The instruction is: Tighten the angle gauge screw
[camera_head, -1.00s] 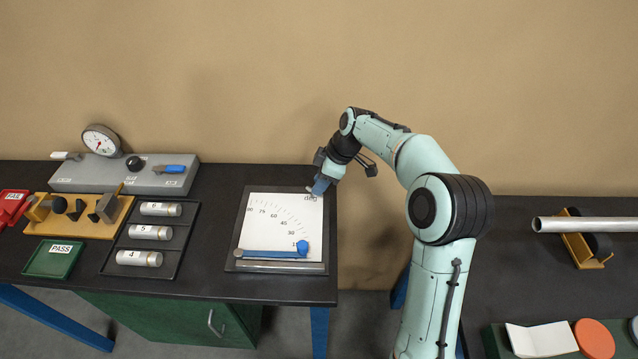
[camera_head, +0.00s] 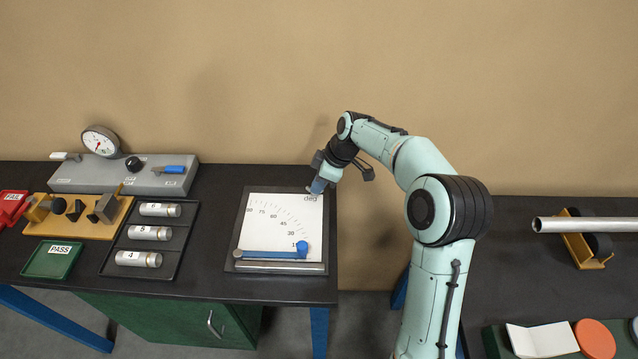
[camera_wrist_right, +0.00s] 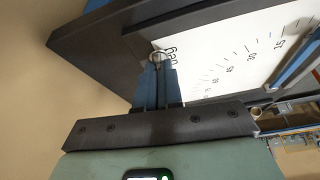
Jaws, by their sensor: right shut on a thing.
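The angle gauge (camera_head: 330,225) is a dark-framed board with a white degree scale (camera_head: 270,210) on the left table. Its blue pointer arm (camera_head: 270,254) lies along the bottom of the scale and ends in a round blue knob (camera_head: 302,248) at the right. My right gripper (camera_head: 314,188) is at the gauge's upper right corner. In the right wrist view its blue fingers (camera_wrist_right: 157,72) are shut on the small round metallic screw (camera_wrist_right: 157,55) beside the "deg" mark; the fingers partly hide it. My left gripper is not in view.
A black tray (camera_head: 112,262) with labelled cylinders lies left of the gauge. PASS and FAIL bins are at the left. A second table at the right bears a metal tube (camera_head: 590,224).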

